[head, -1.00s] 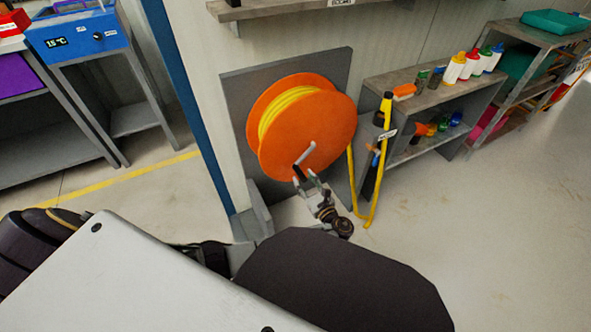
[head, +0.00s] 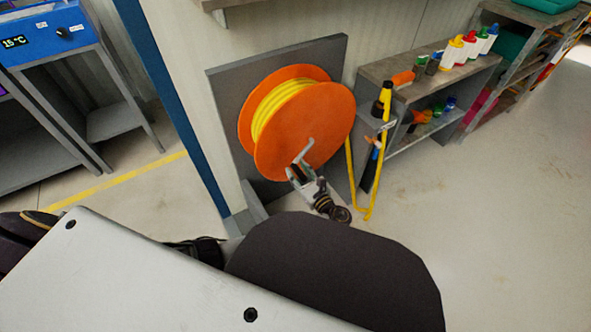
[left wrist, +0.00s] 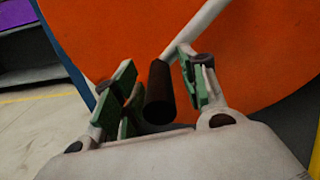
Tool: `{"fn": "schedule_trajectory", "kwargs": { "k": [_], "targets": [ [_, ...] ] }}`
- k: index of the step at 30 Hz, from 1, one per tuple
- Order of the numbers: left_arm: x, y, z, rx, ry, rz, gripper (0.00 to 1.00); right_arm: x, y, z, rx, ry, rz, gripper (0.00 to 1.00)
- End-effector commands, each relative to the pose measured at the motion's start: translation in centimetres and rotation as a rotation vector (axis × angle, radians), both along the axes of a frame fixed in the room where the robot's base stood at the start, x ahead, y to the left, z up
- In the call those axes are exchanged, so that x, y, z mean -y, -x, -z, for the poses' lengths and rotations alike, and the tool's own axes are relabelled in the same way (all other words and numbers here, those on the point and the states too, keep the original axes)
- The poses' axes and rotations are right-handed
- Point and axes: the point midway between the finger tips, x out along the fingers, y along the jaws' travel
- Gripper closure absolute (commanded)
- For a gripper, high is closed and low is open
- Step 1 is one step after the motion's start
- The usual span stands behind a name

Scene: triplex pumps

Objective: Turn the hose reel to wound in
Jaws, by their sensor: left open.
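The hose reel (head: 318,120) has orange discs with yellow hose wound between them, on a grey wall panel (head: 225,85). A grey crank arm (head: 307,148) sits on its front disc, near the lower edge. My left gripper (head: 298,170) is at the crank's lower end. In the left wrist view the gripper (left wrist: 158,90) is open, its green-padded fingers on both sides of the dark crank handle (left wrist: 159,92). The fingers look apart from the handle. The reel's disc (left wrist: 130,30) fills the background. My right gripper is not in view.
A blue post (head: 170,110) and a blue device (head: 50,35) on a stand are left. The floor at right is clear.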

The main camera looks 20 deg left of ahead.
Motion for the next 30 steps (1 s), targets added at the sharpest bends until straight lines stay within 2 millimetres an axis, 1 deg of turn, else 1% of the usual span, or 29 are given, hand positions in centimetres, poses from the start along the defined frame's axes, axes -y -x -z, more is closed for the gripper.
{"fn": "schedule_trajectory", "kwargs": {
  "k": [10, 11, 20, 21, 30],
  "targets": [
    [0.08, 0.04, 0.0, 0.0, 0.0, 0.0, 0.58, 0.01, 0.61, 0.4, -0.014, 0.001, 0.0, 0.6],
    [0.08, 0.03, 0.0, 0.0, 0.0, 0.0, 0.6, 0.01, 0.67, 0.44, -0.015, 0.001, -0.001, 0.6],
    [0.06, 0.04, 0.0, 0.0, 0.0, 0.0, 0.99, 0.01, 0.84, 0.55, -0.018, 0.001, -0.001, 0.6],
    [0.05, 0.04, 0.01, 0.0, 0.0, 0.0, 1.0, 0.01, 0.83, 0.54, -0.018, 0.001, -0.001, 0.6],
    [0.04, 0.05, 0.0, -0.001, -0.001, 0.0, 1.0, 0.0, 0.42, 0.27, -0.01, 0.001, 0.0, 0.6]
  ]
}}
